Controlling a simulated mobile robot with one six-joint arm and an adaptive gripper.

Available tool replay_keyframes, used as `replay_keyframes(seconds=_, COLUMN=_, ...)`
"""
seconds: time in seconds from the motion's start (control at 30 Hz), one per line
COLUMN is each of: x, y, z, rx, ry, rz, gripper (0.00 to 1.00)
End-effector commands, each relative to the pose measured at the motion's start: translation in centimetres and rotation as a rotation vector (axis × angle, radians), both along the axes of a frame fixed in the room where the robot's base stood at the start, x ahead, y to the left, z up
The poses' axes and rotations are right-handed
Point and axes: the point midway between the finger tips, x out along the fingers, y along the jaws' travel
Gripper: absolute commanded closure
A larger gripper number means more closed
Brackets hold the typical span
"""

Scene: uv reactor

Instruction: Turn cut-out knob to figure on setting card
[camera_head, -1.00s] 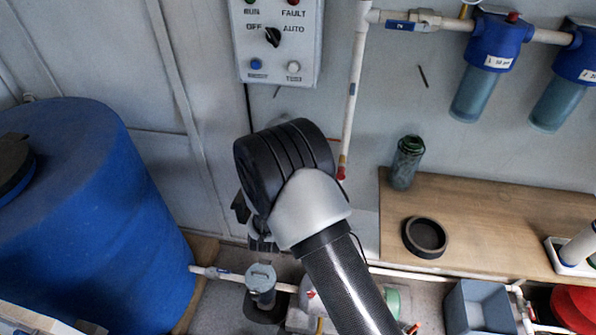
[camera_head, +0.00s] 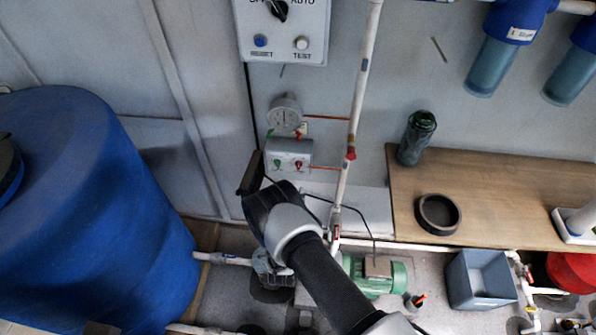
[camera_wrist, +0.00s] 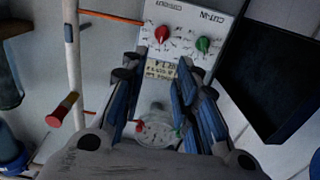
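A small pale control box (camera_head: 289,148) is on the wall below a round gauge (camera_head: 284,118) in the head view. It carries a green knob (camera_head: 278,163) and a red knob (camera_head: 298,166). In the wrist view, upside down, the green knob (camera_wrist: 203,44) is by the "CUT-IN" lettering. The red knob (camera_wrist: 162,34) is by the other lettering, apparently cut-out. A beige card (camera_wrist: 160,72) with writing too small to read lies between box and gauge. My gripper (camera_wrist: 154,68) is open and empty, its fingers apart, touching neither knob. In the head view my gripper (camera_head: 252,174) is left of the box.
A white vertical pipe (camera_head: 355,110) with a red fitting runs right of the box. A blue tank (camera_head: 90,210) stands left. A switch panel (camera_head: 283,25) is above. A wooden bench (camera_head: 500,190) with a green bottle (camera_head: 416,138) and a green pump (camera_head: 385,275) are to the right.

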Motion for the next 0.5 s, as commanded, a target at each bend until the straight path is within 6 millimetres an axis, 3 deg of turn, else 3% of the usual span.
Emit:
replay_keyframes(seconds=0.3, x=7.1, y=-0.3, z=-0.2, rx=0.003, ry=-0.003, rz=-0.002, gripper=0.72)
replay_keyframes(seconds=0.5, x=10.3, y=-0.4, z=-0.1, rx=0.001, ry=-0.001, rz=-0.001, gripper=0.72)
